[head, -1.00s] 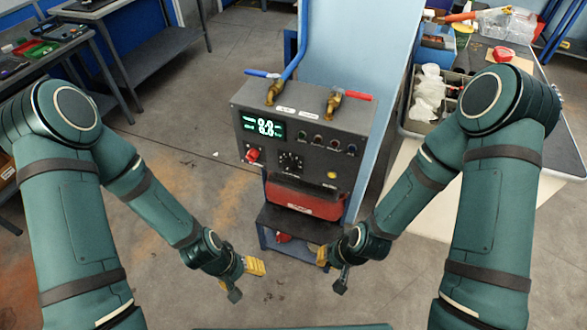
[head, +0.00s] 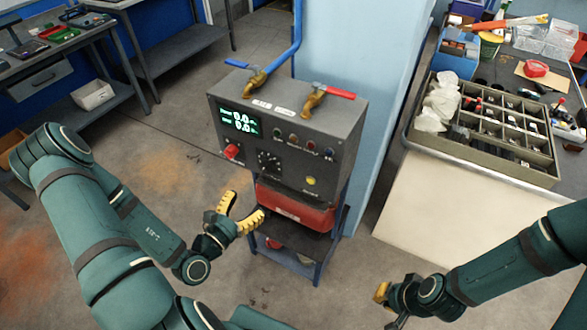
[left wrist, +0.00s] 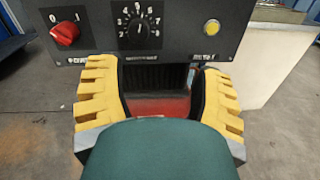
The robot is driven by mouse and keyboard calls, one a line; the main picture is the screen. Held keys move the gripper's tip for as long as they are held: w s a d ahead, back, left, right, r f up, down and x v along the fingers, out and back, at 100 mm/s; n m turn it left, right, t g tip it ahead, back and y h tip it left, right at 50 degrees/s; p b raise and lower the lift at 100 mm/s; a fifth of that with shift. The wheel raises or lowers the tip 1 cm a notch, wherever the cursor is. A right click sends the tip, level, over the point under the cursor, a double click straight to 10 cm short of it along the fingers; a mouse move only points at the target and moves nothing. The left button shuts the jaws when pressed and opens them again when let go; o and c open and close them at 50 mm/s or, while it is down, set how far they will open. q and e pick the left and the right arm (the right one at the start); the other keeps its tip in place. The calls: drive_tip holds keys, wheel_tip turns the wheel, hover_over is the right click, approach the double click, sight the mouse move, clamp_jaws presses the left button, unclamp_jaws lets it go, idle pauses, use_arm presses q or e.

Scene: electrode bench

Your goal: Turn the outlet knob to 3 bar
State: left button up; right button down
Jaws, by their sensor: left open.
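The outlet knob (head: 269,161) is a black dial on the front of the dark grey control box (head: 335,150). In the left wrist view the knob (left wrist: 137,30) has a white number scale around it and sits ahead of and above my fingers. My left gripper (head: 243,207) is open and empty, below and in front of the box, apart from the knob. Its yellow fingers (left wrist: 160,95) stand wide apart in the left wrist view. The green display (head: 239,122) shows two rows reading about 0.0. My right gripper (head: 385,300) is low at the right; its finger gap is unclear.
A red switch (head: 232,152) is left of the knob and a yellow button (head: 310,181) right of it. A blue-handled valve (head: 256,80) and a red-handled valve (head: 316,100) top the box. A red case (head: 290,206) sits below. A compartment tray (head: 490,127) is at right.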

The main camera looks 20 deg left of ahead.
sight(263, 171)
use_arm(q)
drive_tip(key=shift+n+y, duration=0.5)
drive_tip(key=shift+y, duration=0.4)
drive_tip(key=w, duration=0.4)
drive_tip(key=w+a+b, duration=0.1)
drive_tip(key=w, duration=0.9)
drive_tip(key=shift+a+f+b, duration=0.15)
drive_tip(key=shift+b, duration=0.25)
drive_tip(key=shift+s, duration=0.1)
clamp_jaws()
